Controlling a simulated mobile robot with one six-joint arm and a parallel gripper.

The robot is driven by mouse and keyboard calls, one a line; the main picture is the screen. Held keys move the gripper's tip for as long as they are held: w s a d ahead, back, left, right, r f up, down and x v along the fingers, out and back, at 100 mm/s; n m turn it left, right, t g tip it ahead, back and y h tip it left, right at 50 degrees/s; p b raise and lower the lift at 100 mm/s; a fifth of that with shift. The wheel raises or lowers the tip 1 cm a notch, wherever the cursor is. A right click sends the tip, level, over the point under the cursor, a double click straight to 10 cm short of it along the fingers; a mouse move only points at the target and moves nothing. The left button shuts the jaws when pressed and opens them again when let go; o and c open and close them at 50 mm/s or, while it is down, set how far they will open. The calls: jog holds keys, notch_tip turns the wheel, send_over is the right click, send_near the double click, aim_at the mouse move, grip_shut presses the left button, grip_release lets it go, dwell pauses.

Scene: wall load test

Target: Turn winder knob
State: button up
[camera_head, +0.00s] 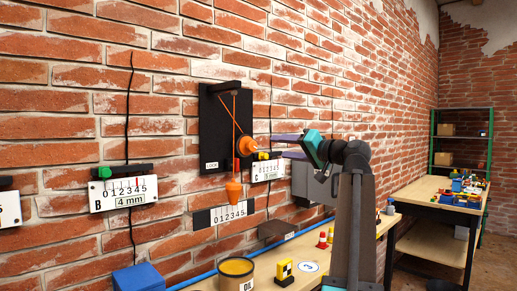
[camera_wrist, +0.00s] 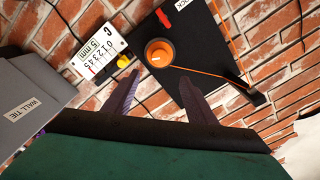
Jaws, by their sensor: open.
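The orange winder knob (camera_head: 246,145) sits on a black wall board (camera_head: 217,120) marked LOCK. An orange cord runs from it up to an arm at the board's top, and an orange weight (camera_head: 234,190) hangs below. In the wrist view the round knob (camera_wrist: 159,52) with a white mark shows ahead, between the directions of the two fingers. My gripper (camera_head: 280,146) is to the right of the knob, fingers pointing at it. In the wrist view my gripper (camera_wrist: 156,82) is open and empty, its fingertips apart from each other. I cannot tell whether they touch the knob.
Gauge C (camera_head: 268,170), with a yellow knob, is close below my gripper. Gauge B (camera_head: 123,192) is on the wall at left. A number scale (camera_head: 223,212) is under the board. A grey WALL TIE box (camera_wrist: 35,105) is nearby. The bench holds an OIL tin (camera_head: 236,271).

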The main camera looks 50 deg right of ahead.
aim_at(253, 147)
jog(key=m+p, duration=0.7)
jog(key=m, duration=0.2)
jog(key=a+m+h+p, duration=0.1)
jog(key=m+p, duration=0.7)
jog(key=m, duration=0.2)
jog(key=a+m+h+p, duration=0.1)
jog(key=m+p, duration=0.6)
jog(key=m, duration=0.2)
jog(key=shift+a+f+m+g+p, duration=0.25)
jog(key=shift+f+m+g+p, duration=0.05)
jog(key=shift+w, duration=0.15)
jog(key=p+x, duration=0.3)
jog(key=x, duration=0.9)
jog(key=shift+d+r, duration=0.1)
jog(key=shift+d, duration=0.05)
jog(key=shift+x, duration=0.8)
